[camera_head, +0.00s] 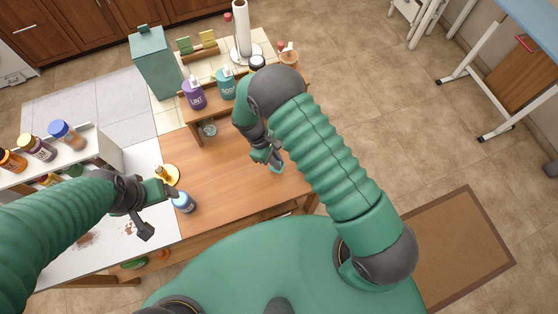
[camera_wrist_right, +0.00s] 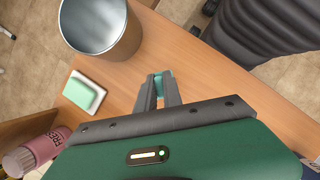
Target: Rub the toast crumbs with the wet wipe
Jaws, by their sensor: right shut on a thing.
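Brown crumbs (camera_head: 88,240) lie in patches on the white counter at the lower left of the head view, beside and under my left arm. My left gripper (camera_head: 156,210) is open and empty above the counter's right edge. My right gripper (camera_head: 272,160) is over the wooden table and shut on a small teal piece that looks like the wet wipe (camera_head: 277,169). The wipe (camera_wrist_right: 158,80) also shows between the fingertips in the right wrist view. Most of it is hidden by the fingers.
A blue-capped bottle (camera_head: 184,202) and a yellow-based item (camera_head: 168,174) stand near my left gripper. Pump bottles (camera_head: 193,95) stand on a raised shelf behind. In the wrist view are a metal bin (camera_wrist_right: 98,28), a green sponge (camera_wrist_right: 78,92) and a pink bottle (camera_wrist_right: 38,150). The table's middle is clear.

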